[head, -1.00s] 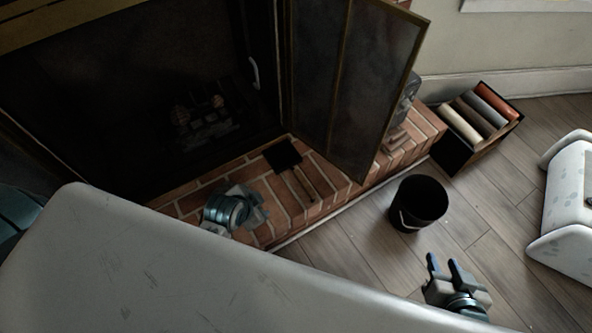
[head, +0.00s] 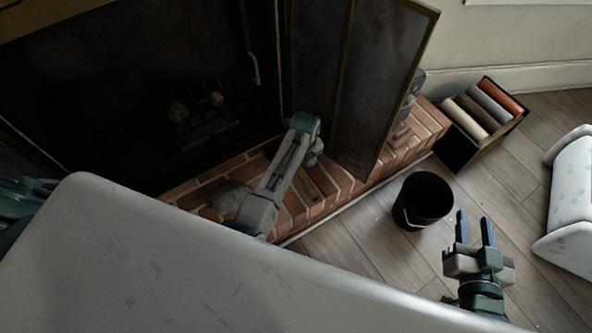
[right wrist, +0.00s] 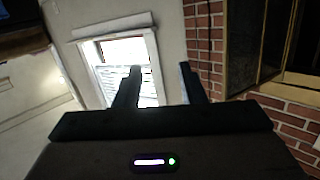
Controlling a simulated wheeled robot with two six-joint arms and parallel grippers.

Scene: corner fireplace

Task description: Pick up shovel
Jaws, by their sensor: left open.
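The shovel is mostly or wholly hidden in the head view now, behind my left arm over the brick hearth (head: 340,190). My left gripper (head: 312,148) is over the hearth in front of the firebox, at the far end of that arm. It is open, but its fingertips are hard to make out, and I cannot tell whether it touches the shovel. My right gripper (head: 475,230) is open and empty above the floor at the lower right, beside the black bucket. Its two fingers (right wrist: 160,88) also show apart, with nothing between them, in the right wrist view.
The black bucket (head: 424,200) stands on the wooden floor near the hearth. A dark box with rolled items (head: 482,115) is by the wall. The open fireplace screen (head: 385,85) rises behind the hearth. A pale speckled object (head: 575,200) is at the right edge.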

